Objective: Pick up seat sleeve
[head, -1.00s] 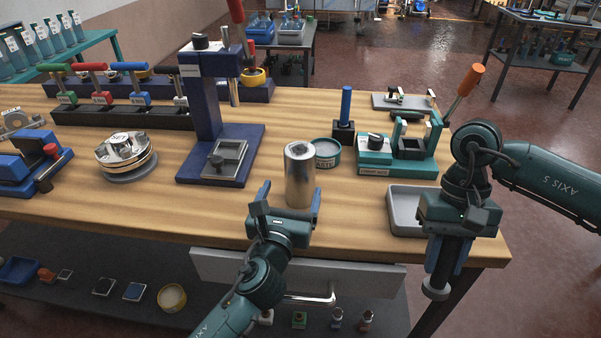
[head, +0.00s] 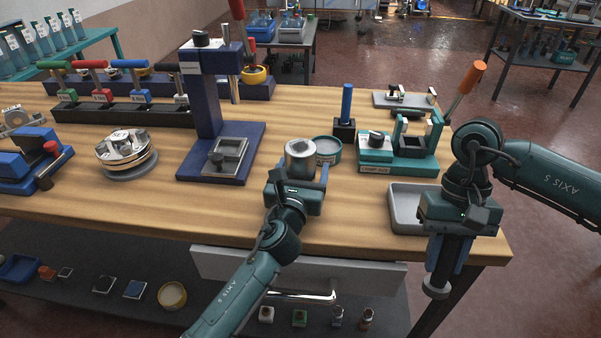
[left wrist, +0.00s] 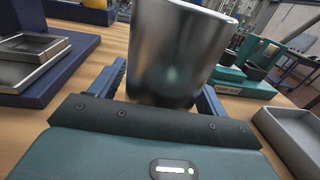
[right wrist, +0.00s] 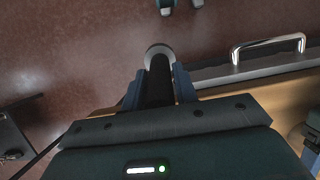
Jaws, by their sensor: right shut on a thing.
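A shiny metal cylinder (head: 300,162) stands upright on the workbench, and it fills the upper middle of the left wrist view (left wrist: 180,50). My left gripper (head: 298,180) is open, with one finger (left wrist: 113,80) on each side of the cylinder's lower part. Contact between fingers and cylinder is not clear. My right gripper (head: 449,250) is shut on a dark rod-like piece with a grey round end (head: 436,288), pointing down by the bench's right front corner. This piece also shows in the right wrist view (right wrist: 159,80). I cannot tell which is the seat sleeve.
A round teal-rimmed tin (head: 328,150) stands right behind the cylinder. A blue press (head: 220,165) is to the left. A grey tray (head: 403,215) and a teal fixture (head: 385,165) are to the right. A drawer (head: 230,265) hangs under the front edge. Bare wood lies left of my left gripper.

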